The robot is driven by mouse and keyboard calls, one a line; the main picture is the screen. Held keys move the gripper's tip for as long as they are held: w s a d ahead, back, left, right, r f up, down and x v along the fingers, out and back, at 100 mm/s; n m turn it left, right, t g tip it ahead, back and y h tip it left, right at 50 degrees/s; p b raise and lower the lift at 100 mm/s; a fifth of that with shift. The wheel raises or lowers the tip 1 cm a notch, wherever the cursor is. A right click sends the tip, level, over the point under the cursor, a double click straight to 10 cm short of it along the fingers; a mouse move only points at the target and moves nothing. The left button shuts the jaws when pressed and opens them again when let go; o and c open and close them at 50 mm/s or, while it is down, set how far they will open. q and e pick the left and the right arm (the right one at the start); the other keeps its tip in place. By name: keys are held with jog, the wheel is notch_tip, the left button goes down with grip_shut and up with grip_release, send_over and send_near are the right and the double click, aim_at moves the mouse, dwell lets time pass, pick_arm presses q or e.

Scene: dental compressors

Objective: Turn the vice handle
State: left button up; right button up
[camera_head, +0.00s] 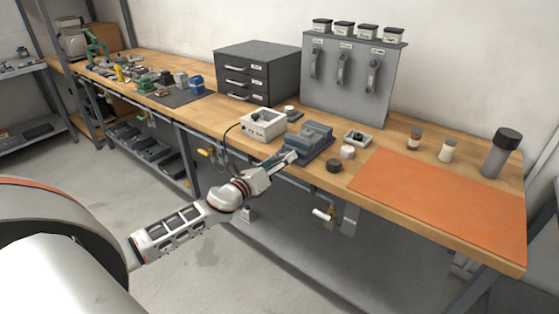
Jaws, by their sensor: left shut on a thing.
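A blue-grey bench vice (314,137) sits near the front edge of the wooden workbench, about the middle of the view. My left gripper (290,157) reaches in from the lower left and is at the near left end of the vice, at the bench's front edge. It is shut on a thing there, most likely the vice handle. The handle itself is too small and too covered by the fingers to make out. My right gripper is not in view.
A white box device (264,124) stands just left of the vice. A small tray (358,137), a dark round piece (333,166) and a white one (347,152) lie to its right. An orange mat (440,205) covers the bench's right front. Grey drawers (257,72) stand behind.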

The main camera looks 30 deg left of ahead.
pick_arm(q)
jog(key=shift+m, duration=0.3)
jog(key=o, duration=1.1)
jog(key=s, duration=0.8)
jog(key=s+a, duration=0.1)
jog(key=s, duration=0.3)
